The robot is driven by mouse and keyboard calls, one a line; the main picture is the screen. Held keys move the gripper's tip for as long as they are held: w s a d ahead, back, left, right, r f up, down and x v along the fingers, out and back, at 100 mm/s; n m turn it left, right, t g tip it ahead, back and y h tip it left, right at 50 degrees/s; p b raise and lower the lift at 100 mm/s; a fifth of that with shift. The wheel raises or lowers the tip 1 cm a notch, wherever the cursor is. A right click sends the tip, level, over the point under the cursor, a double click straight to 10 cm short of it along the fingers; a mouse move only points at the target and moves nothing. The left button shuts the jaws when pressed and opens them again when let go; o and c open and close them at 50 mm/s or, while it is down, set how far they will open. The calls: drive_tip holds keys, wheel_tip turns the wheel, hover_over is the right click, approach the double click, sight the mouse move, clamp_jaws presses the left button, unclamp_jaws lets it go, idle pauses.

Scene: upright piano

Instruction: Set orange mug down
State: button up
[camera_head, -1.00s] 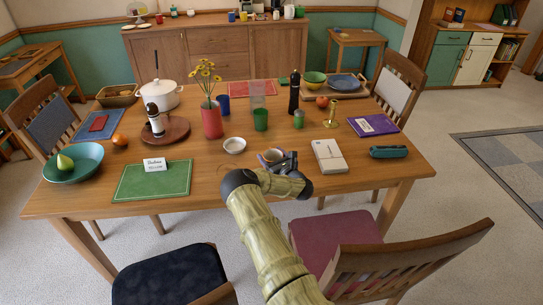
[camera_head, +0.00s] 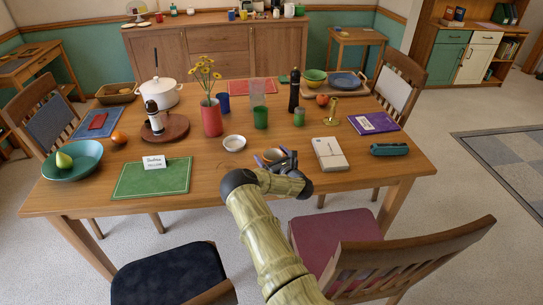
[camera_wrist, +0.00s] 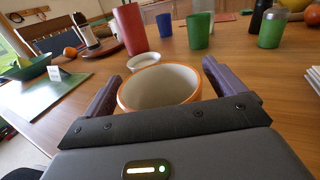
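The orange mug (camera_wrist: 160,92), with a pale inside and an orange rim, sits between my gripper's two purple fingers in the wrist view. It stands roughly upright, and its base is hidden by the gripper body. In the head view the mug (camera_head: 272,155) is at the table's near side, partly covered by my gripper (camera_head: 276,160). My gripper (camera_wrist: 162,85) looks open around the mug, with a finger on each side and narrow gaps beside the rim. The mug seems to be at the tabletop (camera_head: 215,178), but its contact with the wood is hidden.
A white bowl (camera_head: 234,143) is just behind-left of the mug. A white box (camera_head: 329,154) lies close on the right, with a teal case (camera_head: 388,149) beyond it. A red vase (camera_head: 211,118) and green cup (camera_head: 260,117) stand behind. A green mat (camera_head: 150,180) lies left.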

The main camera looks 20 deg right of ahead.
drive_tip(key=s+d+p, duration=0.1)
drive_tip(key=s+p, duration=0.6)
drive_tip(key=s, duration=0.7)
drive_tip(key=shift+s+d+r, duration=0.25)
drive_tip(key=shift+s+d, duration=0.1)
drive_tip(key=shift+s, duration=0.05)
drive_tip(key=shift+s+p, duration=0.1)
drive_tip(key=shift+p, duration=0.3)
drive_tip(key=p, duration=0.2)
drive_tip(key=shift+s+p, duration=0.35)
drive_tip(key=shift+p, duration=0.05)
drive_tip(key=p, duration=0.2)
drive_tip(key=s+p, duration=0.1)
drive_tip(key=p, duration=0.1)
drive_tip(key=shift+s+d+f, duration=0.15)
drive_tip(key=shift+s+f, duration=0.05)
drive_tip(key=shift+s, duration=0.1)
